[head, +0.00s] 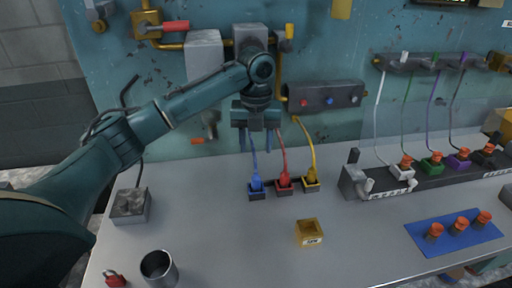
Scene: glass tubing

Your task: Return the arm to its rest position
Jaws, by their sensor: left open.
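My left arm (185,105) comes in from the left and reaches over the back of the grey table (215,235). Its teal left gripper (258,147) points down with its two fingers apart and nothing seen between them. It hangs just above and behind a blue connector (256,181), whose blue tube rises close to the fingers; whether they touch cannot be told. A red connector (284,180) and a yellow connector (311,177) stand to the right of it, each with its own tube. My right gripper is not in view.
A wall panel (120,65) with pipes and a grey port block (326,97) stands behind. A dark rack (385,185) is at right, a blue mat (455,236) before it. A yellow box (309,232), metal cup (159,268) and red padlock (115,279) stand nearer.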

